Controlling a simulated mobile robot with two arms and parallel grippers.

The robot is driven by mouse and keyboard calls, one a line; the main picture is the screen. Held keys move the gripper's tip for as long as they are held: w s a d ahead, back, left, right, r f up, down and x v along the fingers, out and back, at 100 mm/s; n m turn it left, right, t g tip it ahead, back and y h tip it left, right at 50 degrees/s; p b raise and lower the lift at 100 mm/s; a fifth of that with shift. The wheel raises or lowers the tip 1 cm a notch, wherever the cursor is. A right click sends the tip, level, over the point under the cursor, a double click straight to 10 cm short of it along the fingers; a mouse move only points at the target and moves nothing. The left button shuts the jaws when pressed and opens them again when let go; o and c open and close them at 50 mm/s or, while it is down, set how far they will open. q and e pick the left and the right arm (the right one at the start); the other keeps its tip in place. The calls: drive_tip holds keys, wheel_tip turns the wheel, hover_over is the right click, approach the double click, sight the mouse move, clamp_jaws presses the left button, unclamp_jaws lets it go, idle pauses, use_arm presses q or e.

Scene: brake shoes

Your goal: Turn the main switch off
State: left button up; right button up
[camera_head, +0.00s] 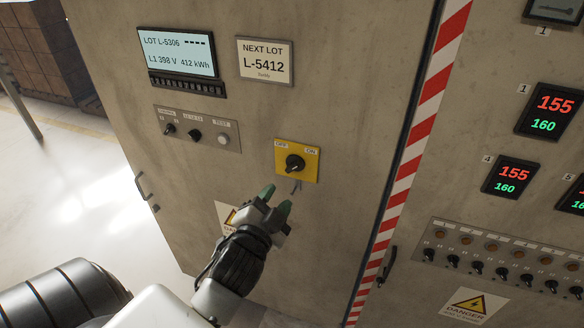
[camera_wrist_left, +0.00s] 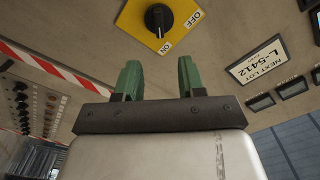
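The main switch (camera_head: 295,163) is a black rotary knob on a yellow plate (camera_head: 311,174) with OFF at the upper left and ON at the upper right. In the left wrist view the knob (camera_wrist_left: 158,18) has its white mark towards the ON label. My left gripper (camera_head: 275,200) is open and empty, just below the yellow plate in the head view. In the left wrist view its two green fingers (camera_wrist_left: 158,62) stand apart, with the knob beyond them, not between them. My right gripper is in neither view.
A small panel (camera_head: 196,130) with switches and a button sits left of the plate. A display (camera_head: 180,55) and a NEXT LOT sign (camera_head: 265,62) are above. A red-and-white striped edge (camera_head: 418,130) runs to the right. The cabinet face around the knob is flat.

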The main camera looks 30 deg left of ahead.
sight(293, 169)
use_arm(q)
drive_tip(key=p+x, duration=0.2)
drive_tip(key=x, duration=0.8)
drive_tip(key=shift+f, duration=0.1)
clamp_jaws()
